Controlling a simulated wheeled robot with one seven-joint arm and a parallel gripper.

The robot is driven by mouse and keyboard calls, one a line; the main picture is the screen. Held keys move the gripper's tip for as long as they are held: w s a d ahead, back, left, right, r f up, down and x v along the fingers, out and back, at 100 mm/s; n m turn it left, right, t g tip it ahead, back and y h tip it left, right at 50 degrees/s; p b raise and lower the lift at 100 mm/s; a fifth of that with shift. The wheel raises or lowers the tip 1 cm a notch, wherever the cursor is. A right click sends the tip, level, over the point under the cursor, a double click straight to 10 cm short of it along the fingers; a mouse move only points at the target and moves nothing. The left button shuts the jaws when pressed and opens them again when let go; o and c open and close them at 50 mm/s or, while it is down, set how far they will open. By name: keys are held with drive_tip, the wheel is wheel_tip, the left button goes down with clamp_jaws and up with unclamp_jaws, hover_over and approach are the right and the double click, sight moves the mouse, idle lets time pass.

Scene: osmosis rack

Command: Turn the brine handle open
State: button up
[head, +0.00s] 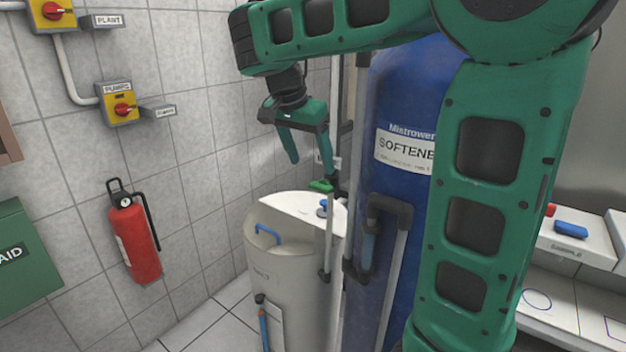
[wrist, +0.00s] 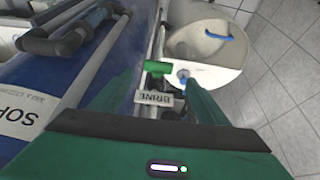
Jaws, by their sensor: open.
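The brine handle (head: 321,186) is a small green lever beside the blue softener tank, above the pale brine tank. In the wrist view the green handle (wrist: 157,68) lies ahead of my gripper, near a tag reading BRINE (wrist: 153,98). My gripper (head: 309,168) is open and empty, its fingers pointing down just above the handle. In the wrist view my two fingers (wrist: 163,88) stand apart on either side of the tag. I see no contact with the handle.
The blue softener tank (head: 405,150) and grey vertical pipes (head: 330,230) stand close on the right. The brine tank (head: 285,270) is below. A fire extinguisher (head: 135,240) and yellow switch boxes (head: 120,105) are on the tiled wall at left.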

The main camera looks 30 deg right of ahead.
sight(319, 185)
drive_tip(key=x, duration=0.7)
drive_tip(key=shift+d+f, duration=0.15)
drive_tip(key=c, duration=1)
